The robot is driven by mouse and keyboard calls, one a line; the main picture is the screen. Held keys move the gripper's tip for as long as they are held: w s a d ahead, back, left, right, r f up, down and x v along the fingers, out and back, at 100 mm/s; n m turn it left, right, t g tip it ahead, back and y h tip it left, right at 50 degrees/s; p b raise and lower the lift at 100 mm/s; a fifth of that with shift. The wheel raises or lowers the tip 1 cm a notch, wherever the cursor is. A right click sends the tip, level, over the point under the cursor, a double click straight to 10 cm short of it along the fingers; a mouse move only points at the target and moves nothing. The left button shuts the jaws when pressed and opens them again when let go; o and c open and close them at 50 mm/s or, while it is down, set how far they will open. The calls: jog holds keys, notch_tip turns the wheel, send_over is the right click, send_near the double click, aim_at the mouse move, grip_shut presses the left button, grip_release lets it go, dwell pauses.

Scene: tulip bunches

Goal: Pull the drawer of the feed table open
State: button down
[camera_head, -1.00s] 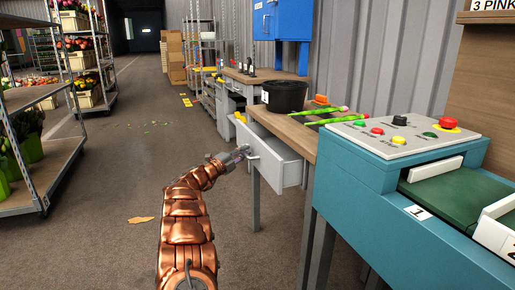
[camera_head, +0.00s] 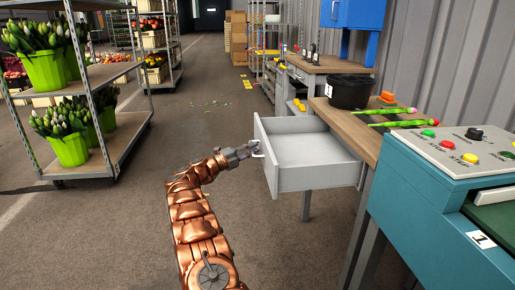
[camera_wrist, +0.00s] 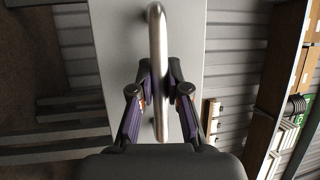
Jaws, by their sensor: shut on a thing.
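The feed table (camera_head: 352,124) has a wooden top and stands at the right in the head view. Its light grey drawer (camera_head: 318,178) is pulled well out to the left, and its inside looks empty. My gripper (camera_head: 257,150) is at the drawer's front. In the wrist view my gripper (camera_wrist: 158,100) is shut on the metal bar handle (camera_wrist: 157,38) of the drawer, with one finger on each side of it. The drawer front (camera_wrist: 122,40) shows as a pale panel behind the handle.
A black bucket (camera_head: 350,90) and green tulip bunches (camera_head: 390,117) are on the tabletop. A teal machine (camera_head: 425,190) stands at the right front. A shelf trolley (camera_head: 128,140) with green pots is at the left. The floor (camera_head: 110,235) between is clear.

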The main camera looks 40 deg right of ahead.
dwell(0.3)
jog(key=c, duration=1.1)
grip_release()
jog(key=shift+c, duration=0.2)
jog(key=shift+a, duration=0.1)
jog(key=v, duration=1.2)
